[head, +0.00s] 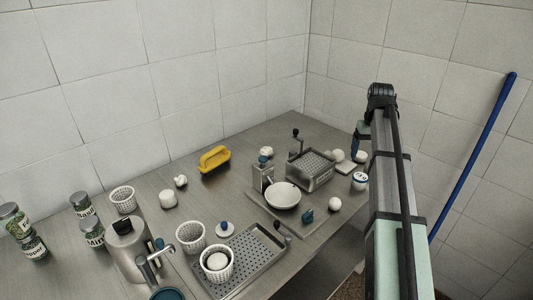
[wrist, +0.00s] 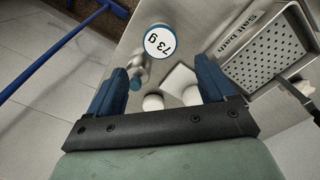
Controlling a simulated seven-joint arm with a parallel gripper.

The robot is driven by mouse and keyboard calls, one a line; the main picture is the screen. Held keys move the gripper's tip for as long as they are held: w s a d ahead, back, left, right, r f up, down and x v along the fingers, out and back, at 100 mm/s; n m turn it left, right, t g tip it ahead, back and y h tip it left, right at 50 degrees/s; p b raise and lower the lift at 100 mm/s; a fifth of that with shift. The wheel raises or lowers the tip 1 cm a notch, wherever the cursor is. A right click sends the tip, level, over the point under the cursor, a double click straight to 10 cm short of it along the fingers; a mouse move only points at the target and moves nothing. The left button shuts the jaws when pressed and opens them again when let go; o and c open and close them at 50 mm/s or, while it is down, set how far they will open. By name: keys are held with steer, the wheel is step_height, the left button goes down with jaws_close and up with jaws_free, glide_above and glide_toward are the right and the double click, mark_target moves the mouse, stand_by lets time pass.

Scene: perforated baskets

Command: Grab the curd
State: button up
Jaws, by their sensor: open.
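Several white lumps look like curd; I cannot tell which one is meant. One white ball (head: 338,155) lies beside a small white slab (head: 345,167) at the table's far right. The wrist view shows two rounded white lumps, one on the left (wrist: 153,102) and one on the right (wrist: 191,96), near the slab (wrist: 178,78). My gripper (head: 362,142) is above that right edge. In the wrist view, its blue fingers (wrist: 160,70) are wide apart with nothing gripped. Another white lump (head: 218,261) sits in a perforated white basket (head: 217,275) at the front.
A round device reading 73 g (wrist: 160,44) stands close to my fingers. A perforated "Salt bath" tray (wrist: 270,50) is to the right. A blue pole (head: 475,150) leans on the wall.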

steer(key=shift+r, duration=0.1)
step_height(320, 180, up, 6)
steer(key=n+t+y, duration=0.1)
steer(key=n+t, duration=0.1)
steer(key=n, duration=2.2)
glide_above(267, 148)
steer(key=s+d, duration=0.1)
steer(key=s, duration=0.1)
steer(key=f, duration=0.4)
steer(key=w+f, duration=0.1)
steer(key=f, duration=0.8)
steer(key=shift+w+a, duration=0.1)
steer(key=shift+w, duration=0.25)
steer(key=shift+w+a+f, duration=0.1)
steer(key=shift+a+f, duration=0.05)
steer(key=shift+f, duration=0.7)
steer(key=shift+w+a+f, duration=0.1)
steer(key=shift+f, duration=0.8)
steer(key=shift+w+a+f, duration=0.1)
steer(key=shift+a+f, duration=0.05)
steer(key=shift+f, duration=0.7)
steer(key=shift+c, duration=0.4)
